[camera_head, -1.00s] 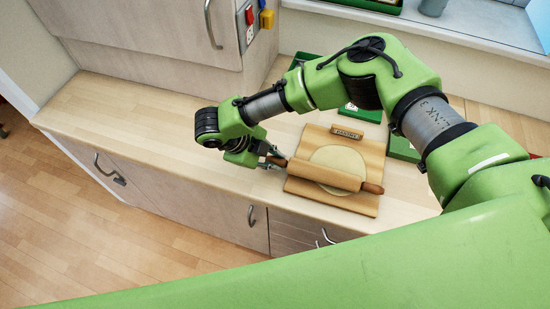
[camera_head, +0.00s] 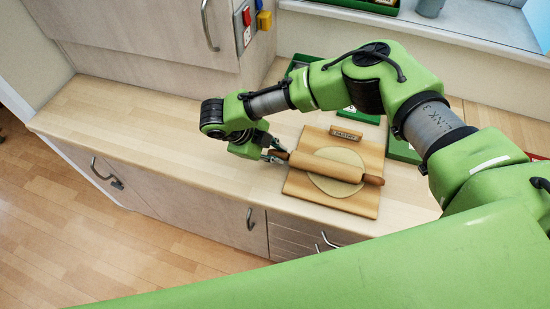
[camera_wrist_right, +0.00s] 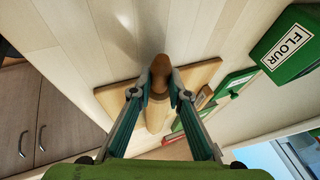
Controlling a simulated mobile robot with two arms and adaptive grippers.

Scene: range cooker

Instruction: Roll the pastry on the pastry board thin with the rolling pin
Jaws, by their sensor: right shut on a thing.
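The wooden rolling pin (camera_head: 326,166) lies across the pale, flat round of pastry (camera_head: 334,187) on the wooden pastry board (camera_head: 304,187). Pastry shows on both the near and far sides of the pin. My right gripper (camera_head: 276,156) is shut on the pin's left handle. The pastry cannot be made out there. My left gripper is not in view.
A small pastry label (camera_head: 345,134) sits at the board's far edge. Green containers stand behind the board, and a green flour box (camera_wrist_right: 287,46) shows in the right wrist view. The worktop (camera_head: 150,118) left of the board is clear. Cupboard handles are along the front.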

